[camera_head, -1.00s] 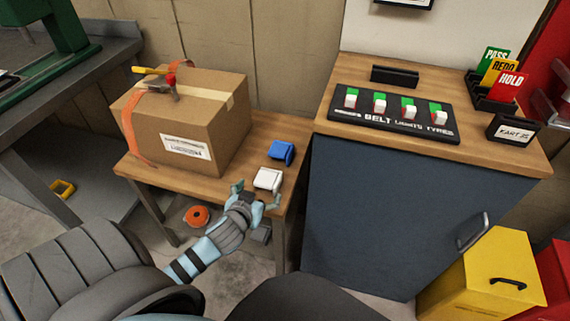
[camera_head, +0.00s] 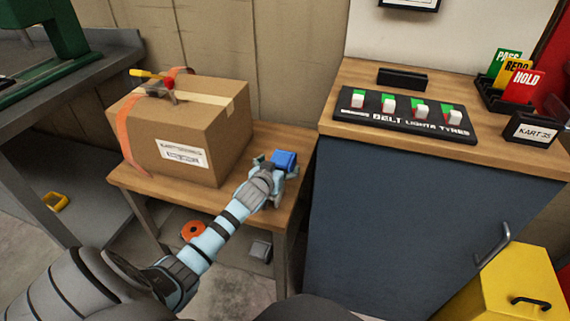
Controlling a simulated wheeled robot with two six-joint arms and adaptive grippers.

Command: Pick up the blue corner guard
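The blue corner guard (camera_head: 284,159) lies on the small wooden table (camera_head: 192,195), right of the cardboard box. My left gripper (camera_head: 276,166) is at the guard, with its fingers spread on either side of it. A gap shows between the left finger and the guard, so the gripper looks open. Part of the guard is hidden by the gripper. The white corner guard seen earlier is now hidden behind my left gripper and wrist. My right gripper is not in view.
The cardboard box (camera_head: 185,125) with an orange strap fills the table's left part. A blue cabinet (camera_head: 400,220) with a switch board (camera_head: 405,115) stands close on the right. An orange roll (camera_head: 193,231) and a grey piece (camera_head: 260,250) are below the table.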

